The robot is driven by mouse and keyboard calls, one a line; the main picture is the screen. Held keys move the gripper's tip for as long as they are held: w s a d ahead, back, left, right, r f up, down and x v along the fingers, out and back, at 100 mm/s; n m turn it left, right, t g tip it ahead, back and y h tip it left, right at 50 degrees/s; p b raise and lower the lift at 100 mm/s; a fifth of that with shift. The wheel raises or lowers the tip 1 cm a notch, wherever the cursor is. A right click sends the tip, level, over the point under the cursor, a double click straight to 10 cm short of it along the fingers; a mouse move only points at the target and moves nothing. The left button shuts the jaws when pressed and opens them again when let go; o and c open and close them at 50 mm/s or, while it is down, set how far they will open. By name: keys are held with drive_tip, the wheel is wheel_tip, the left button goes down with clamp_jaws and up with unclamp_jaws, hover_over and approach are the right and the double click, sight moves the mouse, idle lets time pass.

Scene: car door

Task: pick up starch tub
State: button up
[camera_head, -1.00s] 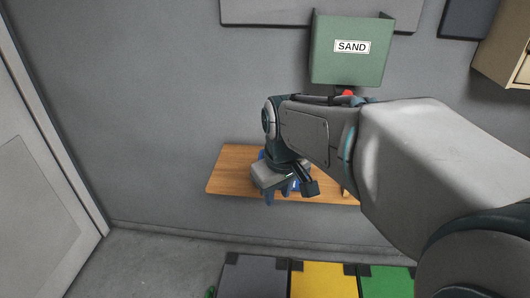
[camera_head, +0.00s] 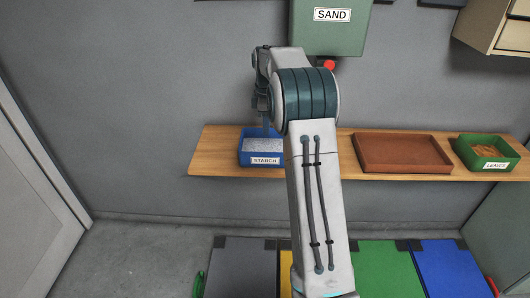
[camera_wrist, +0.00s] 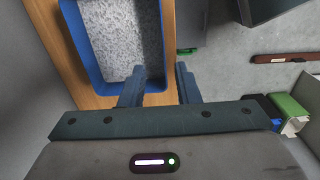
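The starch tub (camera_head: 246,159) is a blue open bin with a white "STARCH" label and pale speckled contents. It stands upright on the wooden shelf, with its right end partly hidden by my arm. My gripper (camera_head: 268,126) points down at the tub's back. In the wrist view my gripper (camera_wrist: 160,72) is open, its two fingers apart with nothing held between them. One finger overlaps the inside of the tub (camera_wrist: 85,50) and the other is beyond its rim, so the fingers straddle one wall. I cannot tell whether either touches it.
The wooden shelf (camera_head: 215,160) also bears a brown tray (camera_head: 403,152) and a green "LEAVES" bin (camera_head: 483,153). A green "SAND" box (camera_head: 325,35) with a red knob hangs on the wall above. Coloured panels (camera_head: 385,270) lie below the shelf.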

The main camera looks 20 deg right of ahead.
wheel_tip(320, 180, down, 9)
drive_tip(key=shift+r, duration=0.2)
hover_over(265, 166)
wheel_tip(265, 166, down, 4)
drive_tip(key=shift+w+f, duration=0.1)
drive_tip(key=shift+w, duration=0.05)
drive_tip(key=shift+f, duration=0.5)
drive_tip(key=shift+d+r, duration=0.1)
clamp_jaws()
